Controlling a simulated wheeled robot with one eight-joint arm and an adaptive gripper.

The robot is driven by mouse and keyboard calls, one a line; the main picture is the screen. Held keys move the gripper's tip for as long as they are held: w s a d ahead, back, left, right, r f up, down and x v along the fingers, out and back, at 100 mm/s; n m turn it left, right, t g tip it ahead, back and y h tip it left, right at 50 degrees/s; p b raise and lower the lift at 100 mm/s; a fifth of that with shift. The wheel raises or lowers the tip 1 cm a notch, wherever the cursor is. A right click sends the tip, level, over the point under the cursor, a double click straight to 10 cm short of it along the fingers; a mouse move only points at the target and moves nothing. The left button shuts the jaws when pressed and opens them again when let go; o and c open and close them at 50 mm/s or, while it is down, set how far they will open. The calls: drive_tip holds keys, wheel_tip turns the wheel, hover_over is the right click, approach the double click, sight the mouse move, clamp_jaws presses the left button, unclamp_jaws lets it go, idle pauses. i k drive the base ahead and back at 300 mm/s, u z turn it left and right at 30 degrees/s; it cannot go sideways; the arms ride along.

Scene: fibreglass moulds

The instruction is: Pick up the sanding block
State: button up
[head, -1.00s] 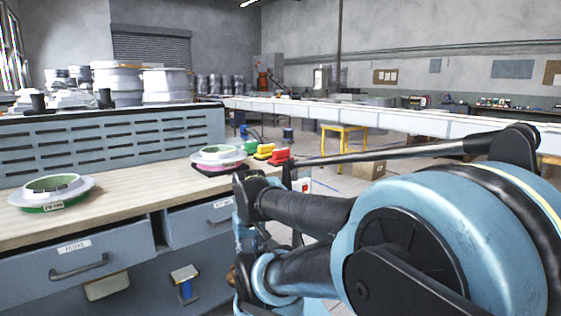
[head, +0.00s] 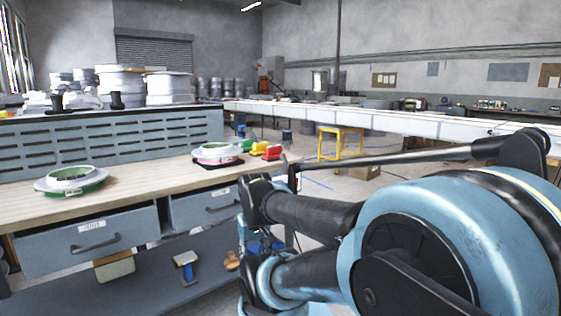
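A beige block-like item (head: 115,267) lies on the lower shelf of the workbench, under the left drawer. It may be the sanding block, but its top is partly cut off by the drawer and I cannot be sure. My arm fills the right side of the view and reaches toward the bench's right end. My gripper cannot be made out; nothing shows whether it holds anything.
A blue-handled tool (head: 186,266) and a brown item (head: 232,261) also lie on the lower shelf (head: 165,295). Two ring-shaped moulds (head: 72,181) (head: 217,153) and red and yellow items (head: 265,149) sit on the wooden benchtop (head: 135,187). A yellow stool (head: 340,140) stands beyond.

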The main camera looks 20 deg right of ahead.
sight(272, 152)
drive_tip(key=z, duration=0.3)
drive_tip(key=i, duration=1)
drive_tip(key=z, duration=0.25)
